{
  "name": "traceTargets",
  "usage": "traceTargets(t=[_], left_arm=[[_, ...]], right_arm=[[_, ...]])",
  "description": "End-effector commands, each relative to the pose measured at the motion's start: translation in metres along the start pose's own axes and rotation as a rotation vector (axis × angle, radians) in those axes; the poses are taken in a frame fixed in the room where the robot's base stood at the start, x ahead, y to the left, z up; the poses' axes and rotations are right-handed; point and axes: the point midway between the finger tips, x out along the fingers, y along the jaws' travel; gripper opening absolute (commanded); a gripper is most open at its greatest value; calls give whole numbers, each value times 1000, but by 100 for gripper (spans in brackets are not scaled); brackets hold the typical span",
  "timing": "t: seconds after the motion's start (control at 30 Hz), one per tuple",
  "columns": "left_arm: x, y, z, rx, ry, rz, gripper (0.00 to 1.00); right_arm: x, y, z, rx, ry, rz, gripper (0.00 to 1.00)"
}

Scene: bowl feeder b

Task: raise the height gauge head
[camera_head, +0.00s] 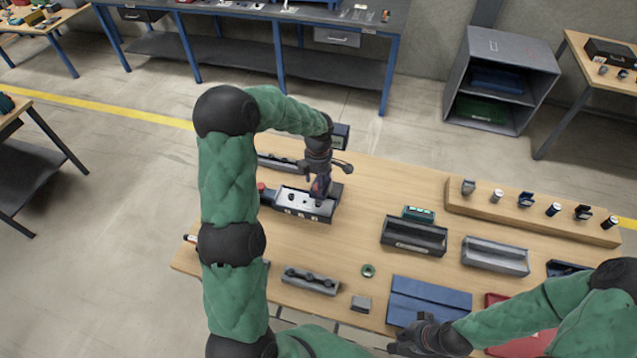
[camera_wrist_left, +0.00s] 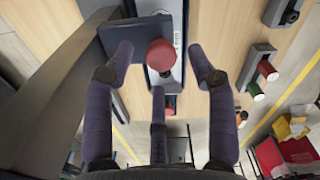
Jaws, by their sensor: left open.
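In the left wrist view, a dark block with a round red knob (camera_wrist_left: 161,54), which looks like the height gauge head (camera_wrist_left: 118,38), sits over a pale, narrow strip. My left gripper (camera_wrist_left: 160,68) has its purple fingers spread around the red knob, with gaps at the sides; I cannot tell if any finger touches it. In the head view, my left gripper (camera_head: 319,190) points down over a dark-framed device with a pale top (camera_head: 290,201); the gauge head is not clear there. My right gripper (camera_head: 420,338) is low at the front edge, its fingers too dark to judge.
Grey bins (camera_head: 412,238) (camera_head: 495,257), a blue folder-like item (camera_head: 428,300) and a green ring (camera_head: 368,270) lie on the wooden table. A raised wooden rack (camera_head: 530,214) holds several small parts at the right. The table's middle has bare room.

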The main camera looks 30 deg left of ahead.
Motion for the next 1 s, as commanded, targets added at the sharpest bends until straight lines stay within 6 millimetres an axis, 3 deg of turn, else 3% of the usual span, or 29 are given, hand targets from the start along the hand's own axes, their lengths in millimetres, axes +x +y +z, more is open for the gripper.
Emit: traceTargets(t=[0.2,0.53,0.57,0.73,1.0], left_arm=[[19,0,0,0,1,-1,56],[22,0,0,0,0,0,56],[22,0,0,0,0,0,51],[22,0,0,0,0,0,3],[16,1,0,-1,0,2,0]], right_arm=[[-2,-1,0,0,0,0,0],[-2,-1,0,0,0,0,0],[-2,-1,0,0,0,0,0],[-2,-1,0,0,0,0,0],[-3,-1,0,0,0,0,0]])
